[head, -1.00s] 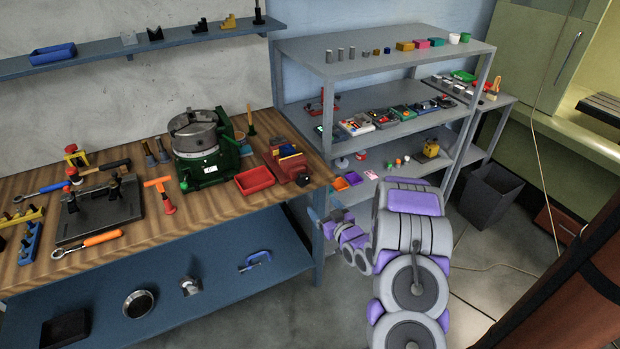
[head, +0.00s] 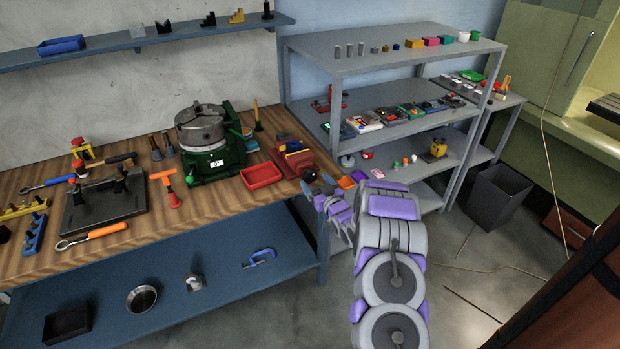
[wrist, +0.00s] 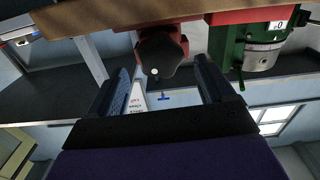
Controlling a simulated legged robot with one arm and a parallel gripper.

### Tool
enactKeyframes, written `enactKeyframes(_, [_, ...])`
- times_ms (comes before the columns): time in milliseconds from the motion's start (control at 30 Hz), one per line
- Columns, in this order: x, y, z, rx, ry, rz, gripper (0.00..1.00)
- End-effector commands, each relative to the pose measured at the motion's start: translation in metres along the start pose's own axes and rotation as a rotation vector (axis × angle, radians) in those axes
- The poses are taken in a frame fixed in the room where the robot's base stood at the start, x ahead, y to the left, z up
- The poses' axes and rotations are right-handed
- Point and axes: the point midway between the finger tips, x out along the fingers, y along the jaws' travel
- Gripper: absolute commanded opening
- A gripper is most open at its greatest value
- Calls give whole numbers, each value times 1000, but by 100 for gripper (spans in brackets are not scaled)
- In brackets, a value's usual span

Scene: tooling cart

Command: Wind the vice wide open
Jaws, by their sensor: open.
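The red vice (head: 297,160) sits at the right end of the wooden bench, with blue and yellow pieces at its top. My gripper (head: 322,190) is just in front of the vice, by the bench's right front edge. In the wrist view the scene appears upside down. There my gripper (wrist: 166,82) has its two dark fingers well apart with nothing held between them. The red vice (wrist: 185,42) is beyond the fingertips. A dark rounded part with a small pale knob on the vice's end lies between the finger lines. Contact with it cannot be told.
Left of the vice are a red tray (head: 262,176) and a green machine with a round chuck (head: 201,128). A grey shelf unit (head: 400,62) stands to the right. The floor between bench and shelf is open.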

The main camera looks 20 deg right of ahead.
Motion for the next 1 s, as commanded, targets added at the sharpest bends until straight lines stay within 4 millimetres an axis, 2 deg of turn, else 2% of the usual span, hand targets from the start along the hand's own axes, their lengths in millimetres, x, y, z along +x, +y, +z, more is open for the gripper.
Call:
enactKeyframes(100, [19, 0, 2, -2, 1, -1, 82])
enactKeyframes(300, [40, 0, 2, -2, 1, -1, 82])
enactKeyframes(500, [50, 0, 2, 1, -3, 0, 82])
enactKeyframes(800, [51, 0, 1, 1, -2, 0, 82])
enactKeyframes(1000, [51, 0, 1, 0, -2, 0, 63])
